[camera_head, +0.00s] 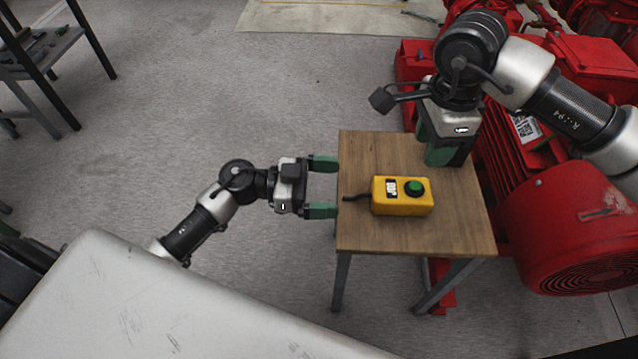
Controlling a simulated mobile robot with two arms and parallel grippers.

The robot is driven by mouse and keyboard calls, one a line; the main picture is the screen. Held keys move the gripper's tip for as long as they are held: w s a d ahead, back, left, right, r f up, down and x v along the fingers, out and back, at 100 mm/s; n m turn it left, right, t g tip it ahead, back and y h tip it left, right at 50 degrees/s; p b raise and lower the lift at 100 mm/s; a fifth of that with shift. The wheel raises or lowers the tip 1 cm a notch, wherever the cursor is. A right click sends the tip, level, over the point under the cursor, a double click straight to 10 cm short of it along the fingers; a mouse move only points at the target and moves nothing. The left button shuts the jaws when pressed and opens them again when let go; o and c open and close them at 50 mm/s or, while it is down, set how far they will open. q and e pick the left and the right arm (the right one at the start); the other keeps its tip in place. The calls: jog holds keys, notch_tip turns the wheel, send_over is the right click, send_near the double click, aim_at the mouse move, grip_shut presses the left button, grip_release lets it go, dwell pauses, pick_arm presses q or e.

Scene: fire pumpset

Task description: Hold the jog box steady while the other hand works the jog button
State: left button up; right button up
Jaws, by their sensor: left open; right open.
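The yellow jog box (402,205) sits on a small wooden-topped table (385,155). Its round green jog button (414,188) is on top, toward the right, beside a white label. A short dark cable leaves its left end. My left gripper (324,187) is open, at the table's left edge, with its green fingers pointing right toward the box and apart from it. My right gripper (447,152) is open, pointing down over the table's back right part, behind and to the right of the box, not touching it.
A large red pump and motor set (570,210) stands close along the table's right side and back. A grey metal surface (150,310) fills the lower left. A shelf with tools (35,50) stands at the far left. The floor left of the table is clear.

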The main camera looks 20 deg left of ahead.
aim_at(373, 189)
pick_arm(q)
jog(key=x, duration=0.9)
jog(key=c, duration=1.2)
pick_arm(e)
jog(key=shift+c, duration=0.3)
grip_shut()
dwell(0.9)
